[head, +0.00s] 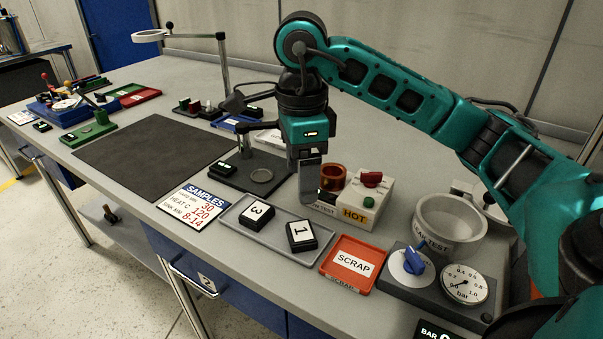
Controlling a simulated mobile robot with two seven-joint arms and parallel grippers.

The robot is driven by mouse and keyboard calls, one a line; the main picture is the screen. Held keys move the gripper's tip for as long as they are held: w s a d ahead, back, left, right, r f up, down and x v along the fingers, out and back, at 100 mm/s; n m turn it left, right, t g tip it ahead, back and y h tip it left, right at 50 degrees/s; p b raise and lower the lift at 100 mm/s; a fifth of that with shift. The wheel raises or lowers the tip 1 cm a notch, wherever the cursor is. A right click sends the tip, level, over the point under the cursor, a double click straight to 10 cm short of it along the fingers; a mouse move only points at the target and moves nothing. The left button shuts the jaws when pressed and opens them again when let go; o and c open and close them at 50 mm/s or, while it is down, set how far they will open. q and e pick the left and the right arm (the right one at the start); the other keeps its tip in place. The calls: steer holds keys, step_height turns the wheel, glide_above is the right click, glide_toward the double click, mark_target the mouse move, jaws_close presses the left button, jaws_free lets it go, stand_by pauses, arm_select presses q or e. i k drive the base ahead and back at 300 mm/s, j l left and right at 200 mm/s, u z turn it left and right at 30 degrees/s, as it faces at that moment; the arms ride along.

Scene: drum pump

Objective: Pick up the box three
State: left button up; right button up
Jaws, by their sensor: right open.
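Box three (257,216) is a small dark box with a white label marked 3. It lies at the left end of a shallow grey tray (288,246). Box one (302,236), a similar dark box marked 1, lies to its right in the same tray. My right gripper (309,190) points down behind the tray, to the right of box three and apart from it. It is open, with one finger largely hiding the other, and nothing shows between them. My left gripper is not in view.
An orange SCRAP tray (353,263) stands right of the grey tray. A HOT block (361,200) with a red knob stands close beside my right gripper. The SAMPLES card (194,206) lies to the left. A leak-test pot (450,226) and gauge stand at the right. The dark mat (150,155) is bare.

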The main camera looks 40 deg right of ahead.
mark_target(255, 217)
steer(key=k+j, duration=0.8)
